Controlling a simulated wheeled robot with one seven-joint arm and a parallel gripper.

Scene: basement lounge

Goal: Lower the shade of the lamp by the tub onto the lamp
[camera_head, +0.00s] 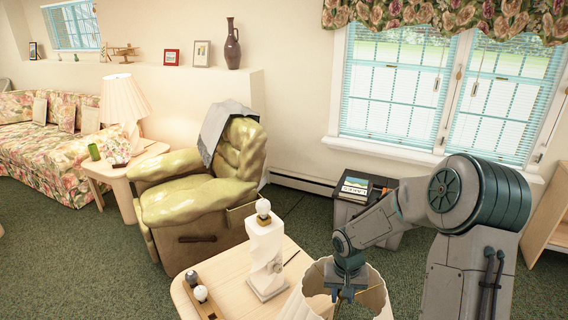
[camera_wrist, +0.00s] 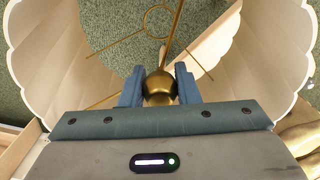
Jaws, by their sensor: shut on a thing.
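My gripper (camera_head: 346,294) is shut on the brass ball knob (camera_wrist: 160,88) of a cream pleated lampshade (camera_head: 309,300). In the wrist view my two blue fingers clasp the knob, with the shade's inner wall (camera_wrist: 40,60) around them and its brass ring and spokes showing. The bare lamp (camera_head: 265,252), a white twisted base with a round bulb (camera_head: 263,207) on top, stands upright on a light wooden table (camera_head: 222,274). The shade is apart from the lamp, to its right and nearer the camera. The shade's lower part is cut off by the head view's edge.
A green armchair (camera_head: 195,190) stands behind the table.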

